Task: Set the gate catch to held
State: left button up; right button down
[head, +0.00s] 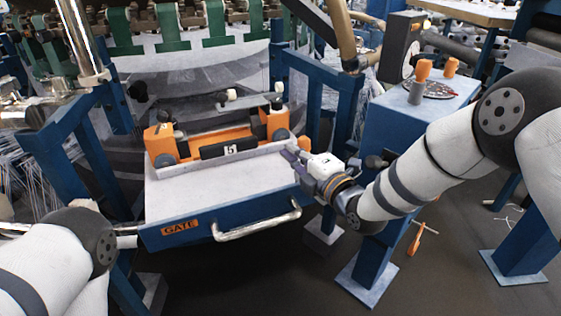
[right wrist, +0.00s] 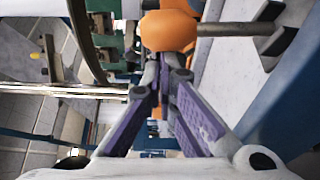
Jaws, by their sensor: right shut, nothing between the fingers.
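The blue gate (head: 225,215) with its orange GATE label carries a pale top and a silver handle (head: 258,222). On it lies an orange shuttle-like unit (head: 160,142) with a black panel marked 5. Behind this, a dark bar has pale knobs (head: 231,94); I cannot tell whether it is the gate catch or how the catch is set. My right gripper (head: 291,153) is shut and empty, at the right end of the orange unit, above the gate's right side. Its purple fingers show in the right wrist view (right wrist: 165,72), with a rounded orange part (right wrist: 168,31) beyond them. My left gripper is out of view.
A blue cabinet (head: 373,128) with orange knobs and a gauge stands to the right. Blue posts (head: 347,107) stand behind my right gripper. An orange-handled tool (head: 414,243) is low at the right. Dark floor (head: 300,280) lies open in front of the gate.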

aim_at(309, 143)
jog(key=shift+d+f+m+t+b, duration=0.3)
jog(key=shift+d+m+t, duration=0.15)
jog(key=shift+m, duration=0.35)
jog(key=shift+d+r+m+t+y, duration=0.25)
jog(key=shift+d+m+y, duration=0.15)
jog(key=shift+m, duration=0.2)
jog(key=shift+d+r+m+t, duration=0.2)
jog(key=shift+d+r+m, duration=0.05)
jog(key=shift+d, duration=0.25)
jog(key=shift+d+r+m+t, duration=0.2)
jog(key=shift+d+m, duration=0.05)
jog(key=shift+d, duration=0.2)
jog(key=shift+d+f+m, duration=0.2)
jog(key=shift+d+m, duration=0.35)
jog(key=shift+m, duration=0.05)
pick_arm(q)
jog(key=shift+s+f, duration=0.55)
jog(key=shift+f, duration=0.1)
pick_arm(e)
jog(key=shift+d+m+t, duration=0.6)
jog(key=shift+m+t, duration=0.1)
jog(key=shift+m, duration=0.2)
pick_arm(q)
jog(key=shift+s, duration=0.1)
pick_arm(e)
jog(key=shift+s+d+f, duration=0.1)
